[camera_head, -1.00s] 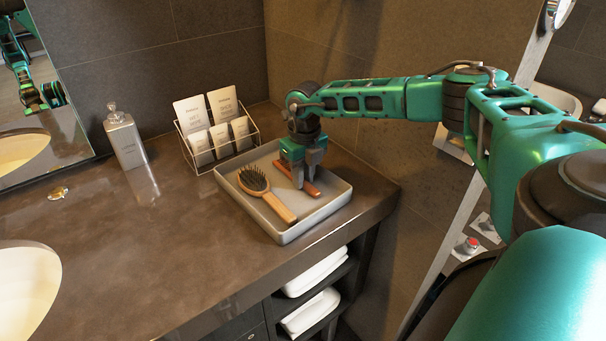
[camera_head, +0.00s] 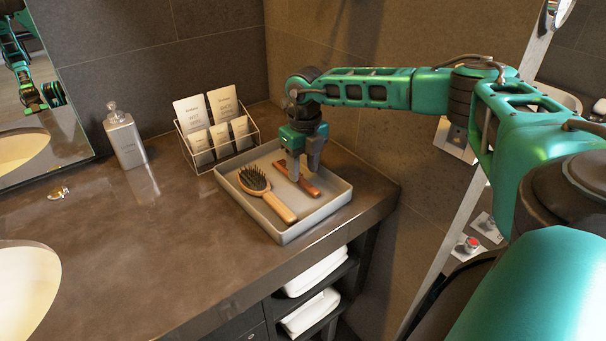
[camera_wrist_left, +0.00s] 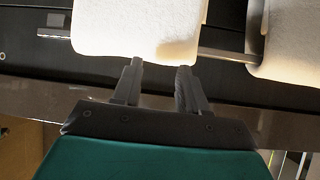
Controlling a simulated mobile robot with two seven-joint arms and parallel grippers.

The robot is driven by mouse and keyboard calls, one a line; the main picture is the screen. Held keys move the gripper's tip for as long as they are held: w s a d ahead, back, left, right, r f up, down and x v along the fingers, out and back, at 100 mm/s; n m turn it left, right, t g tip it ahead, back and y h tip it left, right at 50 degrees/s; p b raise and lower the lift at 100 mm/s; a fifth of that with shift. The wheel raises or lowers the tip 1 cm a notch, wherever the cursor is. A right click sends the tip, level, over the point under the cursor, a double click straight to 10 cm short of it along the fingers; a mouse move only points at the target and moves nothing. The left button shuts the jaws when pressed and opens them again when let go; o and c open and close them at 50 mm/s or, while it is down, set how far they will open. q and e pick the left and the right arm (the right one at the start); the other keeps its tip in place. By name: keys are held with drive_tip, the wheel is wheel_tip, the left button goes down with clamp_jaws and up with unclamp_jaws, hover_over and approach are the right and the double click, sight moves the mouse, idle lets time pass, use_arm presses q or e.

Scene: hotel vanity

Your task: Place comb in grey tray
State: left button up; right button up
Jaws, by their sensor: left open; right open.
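The comb (camera_head: 308,188), a reddish-brown bar, lies in the grey tray (camera_head: 326,209) on the counter's right end. It lies to the right of a hairbrush. My right gripper (camera_head: 304,177) is open just above the comb, its fingertips apart, and appears clear of it. The fingers hide a small part of the comb. My left gripper is outside the head view; in the left wrist view my left gripper (camera_wrist_left: 157,85) is open with nothing between its fingers, close to white towels.
A wooden hairbrush (camera_head: 268,193) shares the tray. A wire rack of packets (camera_head: 217,128) stands behind the tray, and a soap bottle (camera_head: 125,139) is further left. White towels (camera_head: 315,271) lie on shelves below. The counter's middle (camera_head: 140,230) is clear.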

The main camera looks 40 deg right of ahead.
sight(304, 181)
wheel_tip(304, 181, up, 9)
drive_tip(key=shift+s+r, duration=0.15)
idle(0.7)
